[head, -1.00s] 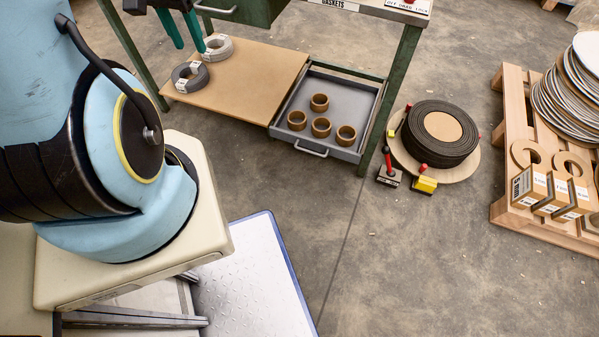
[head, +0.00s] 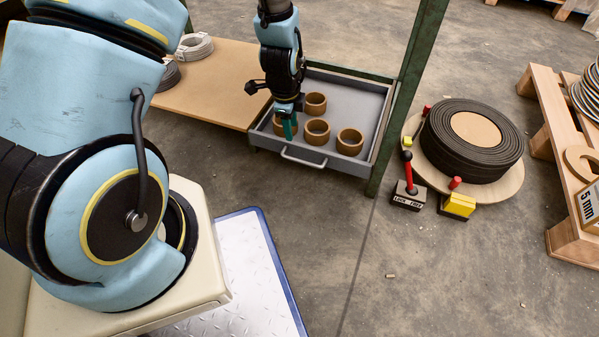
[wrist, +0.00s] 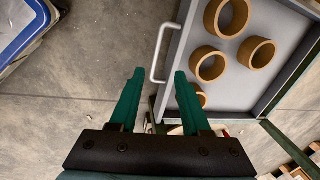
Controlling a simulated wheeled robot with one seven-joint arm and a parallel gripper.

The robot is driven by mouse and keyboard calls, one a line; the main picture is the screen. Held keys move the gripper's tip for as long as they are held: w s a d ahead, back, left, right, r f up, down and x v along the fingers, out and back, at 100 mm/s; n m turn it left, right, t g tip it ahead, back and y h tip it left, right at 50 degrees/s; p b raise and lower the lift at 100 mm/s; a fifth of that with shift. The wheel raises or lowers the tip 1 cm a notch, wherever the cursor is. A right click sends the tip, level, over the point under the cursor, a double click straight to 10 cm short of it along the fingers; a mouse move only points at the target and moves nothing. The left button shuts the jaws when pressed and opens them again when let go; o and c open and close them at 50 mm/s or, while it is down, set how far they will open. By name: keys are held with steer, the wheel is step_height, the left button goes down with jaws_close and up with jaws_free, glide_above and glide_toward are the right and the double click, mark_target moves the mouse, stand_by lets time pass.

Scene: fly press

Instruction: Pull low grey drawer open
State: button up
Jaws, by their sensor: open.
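The low grey drawer (head: 352,92) is under the green-framed bench and holds several brown rings. Its front carries a grey bar handle (head: 304,160), which also shows in the wrist view (wrist: 155,54). My gripper (head: 289,130) hangs over the drawer's front left part, above and near the handle, and hides one ring partly. In the wrist view my gripper (wrist: 156,76) has its two green fingers apart with nothing between them.
A wooden shelf board (head: 215,92) with grey coils is left of the drawer. A green bench leg (head: 405,105) stands at its right. Further right are a black coil (head: 472,140) on a round board and a pallet (head: 545,105). The floor before the drawer is clear.

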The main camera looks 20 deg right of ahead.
steer(key=m+b, duration=0.1)
glide_toward(300, 160)
steer(key=f+b, duration=0.1)
steer(key=f, duration=0.1)
steer(key=f+b, duration=0.2)
steer(key=f, duration=0.1)
steer(key=w+d+f+b, duration=0.1)
steer(key=f+b, duration=0.1)
steer(key=f, duration=0.1)
steer(key=shift+r, duration=0.1)
steer(key=shift+c, duration=0.3)
jaws_close()
stand_by(0.9)
